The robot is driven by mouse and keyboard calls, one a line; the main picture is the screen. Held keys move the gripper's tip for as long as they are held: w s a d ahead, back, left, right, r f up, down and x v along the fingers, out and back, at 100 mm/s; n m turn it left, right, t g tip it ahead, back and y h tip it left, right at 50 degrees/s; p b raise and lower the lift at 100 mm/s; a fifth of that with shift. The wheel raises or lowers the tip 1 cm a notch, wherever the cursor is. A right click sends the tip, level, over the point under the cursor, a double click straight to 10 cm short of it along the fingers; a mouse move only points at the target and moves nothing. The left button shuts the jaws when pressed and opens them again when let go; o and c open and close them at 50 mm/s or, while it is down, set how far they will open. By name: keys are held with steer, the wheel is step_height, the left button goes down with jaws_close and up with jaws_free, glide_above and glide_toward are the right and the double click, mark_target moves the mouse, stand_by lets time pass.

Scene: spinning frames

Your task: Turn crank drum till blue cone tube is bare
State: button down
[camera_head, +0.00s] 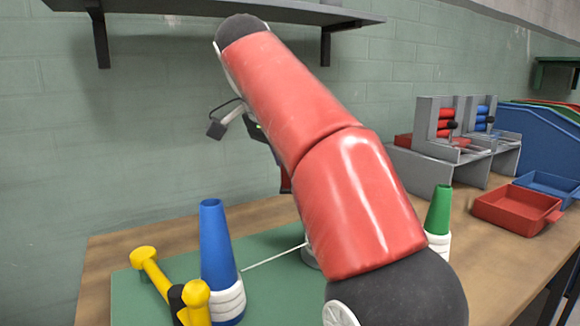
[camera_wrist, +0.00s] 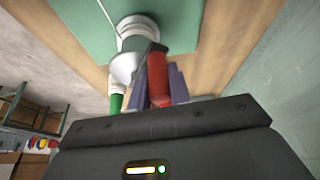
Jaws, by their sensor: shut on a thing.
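The blue cone tube (camera_head: 214,240) stands upright on the green mat in the head view, with white thread wound around its lower part. A white thread (camera_head: 274,256) runs from this winding rightward to the crank drum (camera_head: 311,257), mostly hidden behind my arm. In the wrist view the drum (camera_wrist: 126,66) is pale, with a red crank handle (camera_wrist: 158,78) beside it. My gripper (camera_wrist: 159,88) is shut on the red handle, one finger on each side. In the head view my arm hides the gripper.
A green cone (camera_head: 439,208) with white thread stands right of my arm. A yellow piece (camera_head: 150,268) lies near the blue tube at left. Red (camera_head: 512,207) and blue (camera_head: 551,184) trays and grey racks (camera_head: 437,163) stand at right. A shelf (camera_head: 215,9) hangs above.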

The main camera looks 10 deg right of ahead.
steer(key=c, duration=1.3)
jaws_free()
